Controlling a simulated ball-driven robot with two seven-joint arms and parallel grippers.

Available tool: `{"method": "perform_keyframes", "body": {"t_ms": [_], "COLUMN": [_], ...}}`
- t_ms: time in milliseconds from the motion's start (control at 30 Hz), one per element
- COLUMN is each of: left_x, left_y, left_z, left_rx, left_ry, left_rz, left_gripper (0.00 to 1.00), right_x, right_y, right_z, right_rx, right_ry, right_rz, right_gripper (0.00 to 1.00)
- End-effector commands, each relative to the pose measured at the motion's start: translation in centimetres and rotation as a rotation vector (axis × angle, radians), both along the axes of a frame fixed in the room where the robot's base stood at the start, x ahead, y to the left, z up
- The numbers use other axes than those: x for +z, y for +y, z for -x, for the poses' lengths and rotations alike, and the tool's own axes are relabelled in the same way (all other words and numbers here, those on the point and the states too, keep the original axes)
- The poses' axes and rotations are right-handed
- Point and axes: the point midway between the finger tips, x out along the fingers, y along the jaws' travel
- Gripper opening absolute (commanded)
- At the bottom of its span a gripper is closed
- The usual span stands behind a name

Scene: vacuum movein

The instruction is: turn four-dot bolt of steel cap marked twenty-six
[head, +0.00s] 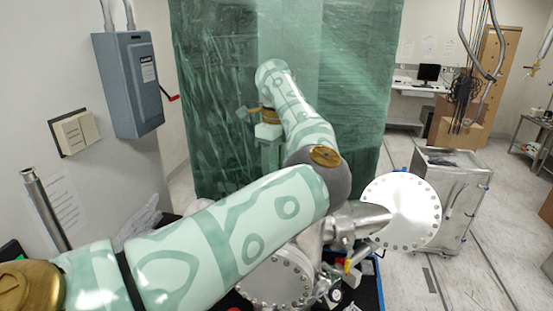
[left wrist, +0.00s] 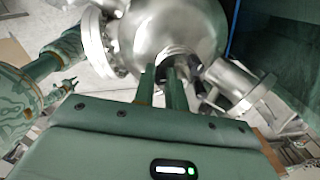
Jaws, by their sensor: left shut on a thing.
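In the head view, two round steel caps with bolts around their rims show: one (head: 400,212) faces me right of centre, the other (head: 272,279) sits low at centre. The marks and dots are too small to read, so I cannot tell which is twenty-six. My left arm crosses the picture, and its gripper's fingertips are hidden behind it. In the left wrist view, the left gripper (left wrist: 166,75) reaches to a shiny rounded steel vessel (left wrist: 170,30). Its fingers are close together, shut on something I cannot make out.
A flanged port (left wrist: 97,40) is on the vessel's left and a steel tube (left wrist: 237,85) on its right. A translucent green curtain (head: 225,60) hangs behind my arm. A steel cart (head: 458,185) stands at right. A grey switch box (head: 130,85) is on the left wall.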

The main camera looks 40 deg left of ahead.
Motion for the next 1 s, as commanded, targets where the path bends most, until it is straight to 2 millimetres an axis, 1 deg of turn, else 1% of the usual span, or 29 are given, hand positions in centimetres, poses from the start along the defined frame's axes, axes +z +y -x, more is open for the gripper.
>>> {"method": "perform_keyframes", "body": {"t_ms": [200,433,700,1000], "left_x": [0.13,0.07,0.04,0.02], "left_y": [-0.09,-0.07,-0.07,-0.07], "left_z": [-0.06,-0.04,-0.04,-0.03], "left_rx": [-0.173,-0.302,-0.371,-0.385], "left_ry": [-0.002,-0.002,-0.002,-0.002], "left_rz": [0.002,0.002,0.001,0.001], "left_gripper": [0.0,0.0,0.0,0.0], "right_x": [0.47,0.54,0.53,0.53], "right_y": [-0.01,-0.01,-0.01,0.01], "right_z": [0.0,0.0,0.0,0.01], "right_rx": [0.0,0.0,0.0,0.0], "right_ry": [0.0,0.0,0.0,0.0], "right_rz": [0.0,0.0,0.0,0.0], "right_gripper": [0.35,0.35,0.35,0.35]}}
